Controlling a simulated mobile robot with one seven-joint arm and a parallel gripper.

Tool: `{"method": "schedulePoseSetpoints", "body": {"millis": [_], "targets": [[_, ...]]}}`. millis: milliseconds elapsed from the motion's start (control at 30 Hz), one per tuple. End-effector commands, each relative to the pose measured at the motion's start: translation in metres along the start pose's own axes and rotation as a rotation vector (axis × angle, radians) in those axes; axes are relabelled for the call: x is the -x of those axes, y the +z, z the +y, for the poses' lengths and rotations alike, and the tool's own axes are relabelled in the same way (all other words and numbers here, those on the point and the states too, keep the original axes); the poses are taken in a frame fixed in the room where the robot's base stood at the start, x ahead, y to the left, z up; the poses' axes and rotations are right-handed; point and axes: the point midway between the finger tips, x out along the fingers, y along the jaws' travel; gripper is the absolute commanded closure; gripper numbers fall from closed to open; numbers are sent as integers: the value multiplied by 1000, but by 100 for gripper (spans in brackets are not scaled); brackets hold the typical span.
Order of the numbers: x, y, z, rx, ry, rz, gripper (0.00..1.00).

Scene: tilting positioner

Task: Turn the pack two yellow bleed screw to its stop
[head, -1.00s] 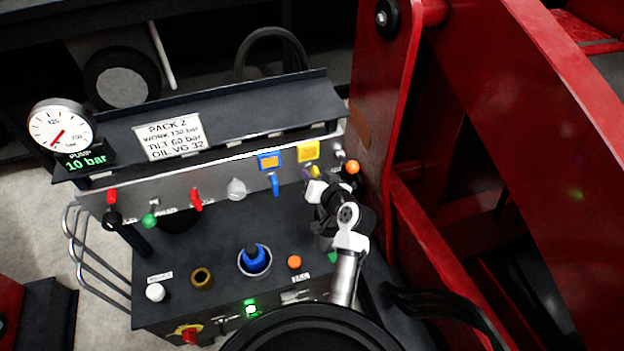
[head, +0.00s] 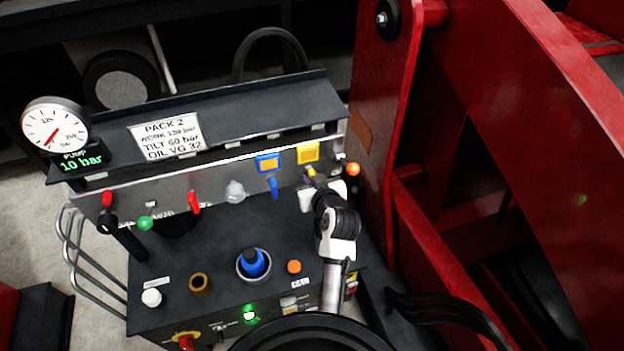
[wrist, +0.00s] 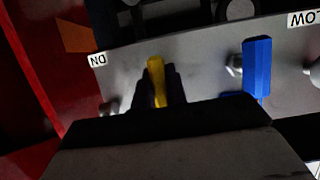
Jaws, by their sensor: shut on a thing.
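The yellow bleed screw (wrist: 157,80) shows in the wrist view as an upright yellow handle on the grey manifold face. My gripper (wrist: 161,88) is shut on it, one dark finger on each side. In the head view my gripper (head: 318,184) is at the right end of the manifold, below a yellow tag (head: 307,153). Only a small yellow part of the screw (head: 310,172) shows there, the rest hidden by my gripper. The sign on the hood (head: 166,136) reads PACK 2.
A blue handle (head: 273,187) hangs just left of my gripper, also close by in the wrist view (wrist: 257,68). An orange knob (head: 353,169) and a red steel frame (head: 385,110) are close on the right. The pump gauge (head: 54,128) shows 10 bar.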

Motion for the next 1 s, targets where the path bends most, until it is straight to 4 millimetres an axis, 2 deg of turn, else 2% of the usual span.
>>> {"method": "schedulePoseSetpoints", "body": {"millis": [300, 333, 500, 1000], "targets": [[0, -1, 0, 4, 2, 1, 100], [0, -1, 0, 4, 2, 1, 84], [0, 0, 0, 3, 1, 1, 65], [0, -3, 0, 2, 0, 0, 65]]}}
